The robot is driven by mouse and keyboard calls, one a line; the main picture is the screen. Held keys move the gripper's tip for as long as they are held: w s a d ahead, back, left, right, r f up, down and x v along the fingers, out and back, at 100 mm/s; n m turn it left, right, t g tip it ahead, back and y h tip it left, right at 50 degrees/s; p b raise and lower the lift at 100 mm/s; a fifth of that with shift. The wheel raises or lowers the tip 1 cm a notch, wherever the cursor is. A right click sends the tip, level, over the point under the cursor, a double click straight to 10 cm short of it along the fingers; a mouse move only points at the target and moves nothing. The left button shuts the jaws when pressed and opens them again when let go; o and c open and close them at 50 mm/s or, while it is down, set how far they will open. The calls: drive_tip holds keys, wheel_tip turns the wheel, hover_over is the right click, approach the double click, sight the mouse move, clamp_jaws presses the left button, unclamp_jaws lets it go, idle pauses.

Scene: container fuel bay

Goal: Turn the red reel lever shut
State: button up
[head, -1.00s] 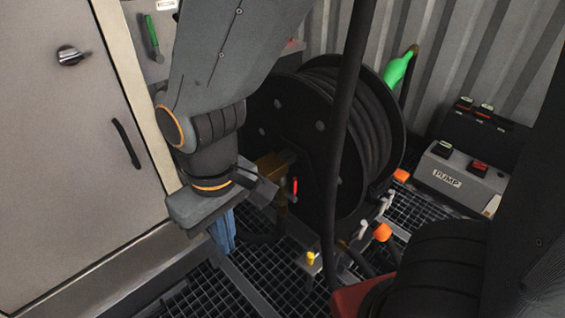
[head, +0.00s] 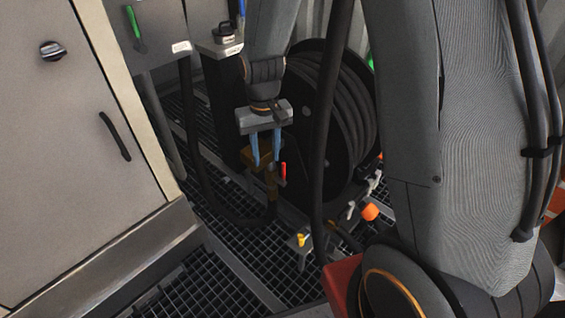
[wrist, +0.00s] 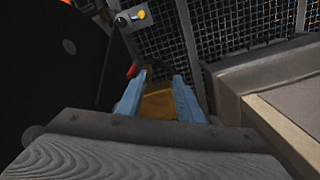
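The red reel lever (head: 283,173) stands upright on a brass-coloured valve body (head: 257,155) at the foot of the black hose reel (head: 342,115). My gripper (head: 266,163) points down over the valve body, its two blue fingers apart with nothing held between them. In the head view the lever is just right of the right fingertip. In the wrist view the lever (wrist: 132,71) shows beyond the tip of the left finger, and the valve body (wrist: 158,103) lies between and below the fingers (wrist: 160,85). I cannot tell whether finger and lever touch.
A yellow-handled valve (head: 301,240) and an orange knob (head: 370,212) are on the frame in front of the reel. A dark hose hangs close to the reel. A grey cabinet (head: 85,130) stands at left. Grating covers the floor.

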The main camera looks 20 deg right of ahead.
drive_tip(key=m, duration=0.1)
hover_over(283, 175)
drive_tip(key=f, duration=0.2)
drive_tip(key=shift+w+d+f, duration=0.25)
drive_tip(key=shift+w+f, duration=0.15)
wheel_tip(283, 175, down, 8)
drive_tip(key=shift+r+b, duration=0.1)
drive_tip(key=shift+b, duration=0.95)
clamp_jaws()
